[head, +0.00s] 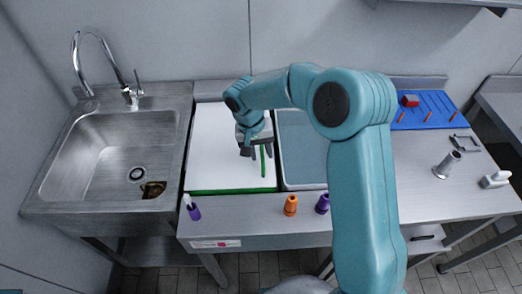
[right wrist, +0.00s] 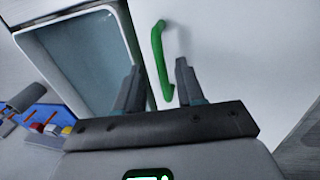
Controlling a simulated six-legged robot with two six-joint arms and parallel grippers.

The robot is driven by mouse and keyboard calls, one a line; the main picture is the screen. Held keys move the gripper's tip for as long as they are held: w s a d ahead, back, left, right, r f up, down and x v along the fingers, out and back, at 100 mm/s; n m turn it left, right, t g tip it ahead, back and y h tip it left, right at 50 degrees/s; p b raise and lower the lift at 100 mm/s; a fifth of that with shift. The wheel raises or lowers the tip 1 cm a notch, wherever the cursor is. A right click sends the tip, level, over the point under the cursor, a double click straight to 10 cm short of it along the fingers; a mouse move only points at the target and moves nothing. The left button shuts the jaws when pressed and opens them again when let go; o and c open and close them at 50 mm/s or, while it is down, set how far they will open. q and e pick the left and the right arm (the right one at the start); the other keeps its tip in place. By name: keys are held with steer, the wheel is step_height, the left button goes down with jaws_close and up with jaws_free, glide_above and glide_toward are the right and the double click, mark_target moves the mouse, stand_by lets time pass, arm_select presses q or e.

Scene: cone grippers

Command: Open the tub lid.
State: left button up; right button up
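The tub lid (head: 215,150) is a white panel with a green front edge, lying flat between the sink and the grey tub. A green bar handle (head: 263,161) stands on its right part. In the right wrist view the handle (right wrist: 161,60) runs up between the two fingers, and the white lid (right wrist: 235,50) fills the right. My right gripper (head: 256,152) is over the lid at the handle. Its fingers (right wrist: 158,85) are open, with a gap on both sides of the handle. The grey tub (head: 303,150) right of the lid is open on top and partly hidden by my arm. My left gripper is not in view.
A steel sink (head: 70,150) with a tap is at the left. Purple (head: 193,210), orange (head: 290,205) and another purple (head: 322,204) small items stand along the front edge. A blue board (head: 428,110) with a red block and a metal cylinder (head: 446,165) are at the right.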

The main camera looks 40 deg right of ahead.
steer(key=shift+s+a+f, duration=0.15)
steer(key=shift+s+f, duration=0.1)
steer(key=shift+s, duration=0.05)
steer(key=shift+w, duration=0.1)
steer(key=shift+w+d+f, duration=0.1)
steer(key=shift+d+f, duration=0.05)
steer(key=shift+d, duration=0.05)
steer(key=shift+c, duration=1)
jaws_close()
steer(key=shift+a, duration=0.15)
steer(key=shift+r, duration=0.2)
